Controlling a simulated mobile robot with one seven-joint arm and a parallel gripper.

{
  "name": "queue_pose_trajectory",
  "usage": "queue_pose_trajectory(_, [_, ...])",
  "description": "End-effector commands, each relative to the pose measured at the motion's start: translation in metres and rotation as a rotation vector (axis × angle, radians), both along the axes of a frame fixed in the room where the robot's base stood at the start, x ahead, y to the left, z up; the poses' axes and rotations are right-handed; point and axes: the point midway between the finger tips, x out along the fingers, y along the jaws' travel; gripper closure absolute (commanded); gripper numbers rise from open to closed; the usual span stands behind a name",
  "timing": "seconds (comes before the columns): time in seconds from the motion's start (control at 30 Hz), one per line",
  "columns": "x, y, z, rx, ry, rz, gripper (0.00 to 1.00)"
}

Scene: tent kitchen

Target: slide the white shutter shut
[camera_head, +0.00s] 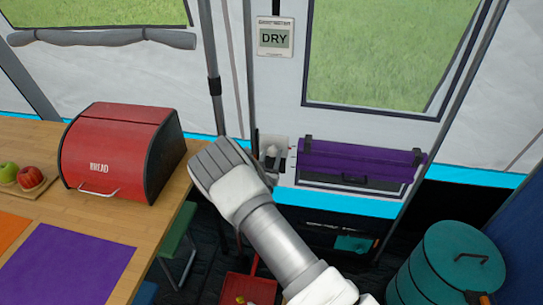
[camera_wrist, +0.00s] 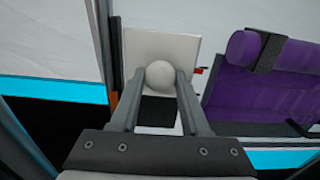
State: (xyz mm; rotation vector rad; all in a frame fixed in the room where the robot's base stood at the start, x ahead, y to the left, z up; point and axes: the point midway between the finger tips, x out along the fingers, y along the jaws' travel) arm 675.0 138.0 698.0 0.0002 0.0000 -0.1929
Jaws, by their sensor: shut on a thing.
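The white shutter (camera_wrist: 140,45) is a small pale panel on the tent wall, with a round white knob (camera_wrist: 160,75) at its front. Below the panel in the wrist view is a dark opening (camera_wrist: 158,110). My gripper (camera_wrist: 161,84) has one finger on each side of the knob and is shut on it. In the head view, the white shutter (camera_head: 273,142) shows just right of my wrist, which hides part of that area.
A purple rolled cover (camera_head: 360,162) hangs close to the right of the shutter. A grey pole (camera_head: 214,95) stands to the left. A wooden table (camera_head: 150,215) with a red bread box (camera_head: 120,150) is at left. A teal bin (camera_head: 455,265) stands at lower right.

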Motion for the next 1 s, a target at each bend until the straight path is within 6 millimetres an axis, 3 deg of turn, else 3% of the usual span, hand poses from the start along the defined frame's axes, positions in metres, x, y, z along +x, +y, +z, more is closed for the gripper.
queue_pose_trajectory(0.33, [-0.001, 0.000, -0.008, -0.001, 0.002, -0.001, 1.00])
queue_pose_trajectory(0.7, [-0.001, 0.000, -0.087, -0.003, 0.003, 0.001, 1.00])
queue_pose_trajectory(0.83, [-0.001, 0.000, -0.102, -0.002, 0.002, 0.001, 1.00])
queue_pose_trajectory(1.0, [-0.001, 0.000, -0.106, 0.000, 0.003, 0.001, 1.00])
